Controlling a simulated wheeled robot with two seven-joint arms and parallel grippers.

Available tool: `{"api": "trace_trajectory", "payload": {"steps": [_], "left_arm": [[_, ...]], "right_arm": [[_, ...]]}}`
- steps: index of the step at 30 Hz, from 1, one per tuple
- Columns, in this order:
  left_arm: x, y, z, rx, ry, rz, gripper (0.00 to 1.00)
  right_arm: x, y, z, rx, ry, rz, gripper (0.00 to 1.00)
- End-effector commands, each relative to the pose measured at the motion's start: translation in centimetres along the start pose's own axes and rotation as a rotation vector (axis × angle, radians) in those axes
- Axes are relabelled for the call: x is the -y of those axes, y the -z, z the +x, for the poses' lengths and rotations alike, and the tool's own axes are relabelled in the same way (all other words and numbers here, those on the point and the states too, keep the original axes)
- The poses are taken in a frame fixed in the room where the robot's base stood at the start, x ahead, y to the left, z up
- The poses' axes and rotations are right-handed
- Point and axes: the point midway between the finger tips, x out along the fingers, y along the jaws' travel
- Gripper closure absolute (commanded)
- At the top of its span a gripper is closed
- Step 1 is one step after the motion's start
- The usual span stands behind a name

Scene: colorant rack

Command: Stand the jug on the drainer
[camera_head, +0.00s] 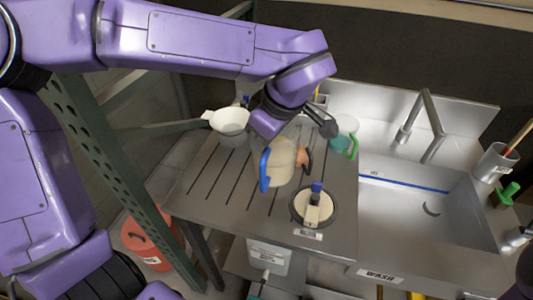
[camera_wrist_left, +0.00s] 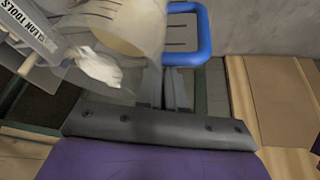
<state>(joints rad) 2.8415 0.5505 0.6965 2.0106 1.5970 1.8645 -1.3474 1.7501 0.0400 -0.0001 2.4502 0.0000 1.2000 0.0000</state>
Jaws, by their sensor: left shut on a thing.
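The jug (camera_head: 281,160) is pale and see-through with a blue loop handle; it shows over the right part of the drainer (camera_head: 212,187), a grooved metal board. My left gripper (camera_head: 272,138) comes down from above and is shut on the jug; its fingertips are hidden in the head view. I cannot tell whether the jug's base touches the drainer. In the left wrist view the clear jug (camera_wrist_left: 138,40) is at the top, with the blue loop (camera_wrist_left: 207,38) to its right and grooves visible through the loop. My right gripper is not clearly seen.
A round dark-rimmed item with a blue top (camera_head: 314,205) is at the front right. The sink (camera_head: 420,205) and tap (camera_head: 433,125) are to the right.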

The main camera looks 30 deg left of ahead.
Motion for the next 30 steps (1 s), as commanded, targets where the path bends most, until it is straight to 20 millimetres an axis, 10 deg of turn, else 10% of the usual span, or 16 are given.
{"api": "trace_trajectory", "payload": {"steps": [16,29,30], "left_arm": [[-3.3,-0.6,8.7,0.0,0.002,0.0,1.0],[-3.2,-1.0,9.5,0.002,0.0,-0.002,1.0],[-3.1,-1.0,9.7,0.002,0.003,-0.001,0.85]], "right_arm": [[0.0,0.2,-0.5,0.0,0.0,0.0,0.32],[0.0,0.2,-0.5,0.0,0.0,0.0,0.32],[0.0,0.2,-0.5,0.0,0.0,0.0,0.32]]}}
